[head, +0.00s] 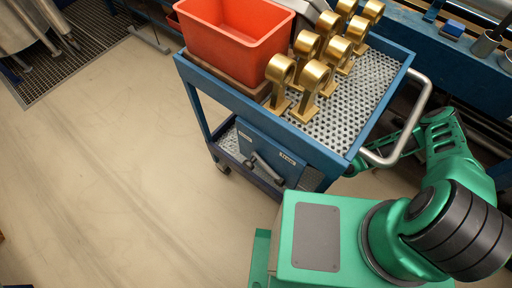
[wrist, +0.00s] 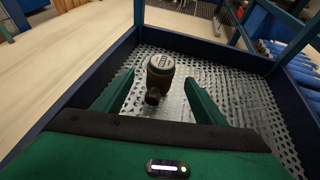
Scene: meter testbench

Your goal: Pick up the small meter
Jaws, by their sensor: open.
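The small meter (wrist: 160,65) is a dark bronze, rounded body with a light round face on top and a short pipe stub on its near side. It stands on a perforated metal shelf (wrist: 245,100) in the wrist view. My gripper (wrist: 159,77) is open, with one green finger to the left and one to the right of the meter. A gap shows on both sides, and nothing is held. In the head view I cannot make out the small meter or my gripper; the cart hides them.
A blue cart (head: 268,148) carries an orange bin (head: 235,45) and several brass ring-shaped fittings (head: 310,82) on top. A metal handle (head: 412,125) sticks out at its right. Dark blue rims (wrist: 82,88) and posts bound the shelf. Open floor (head: 110,180) lies left.

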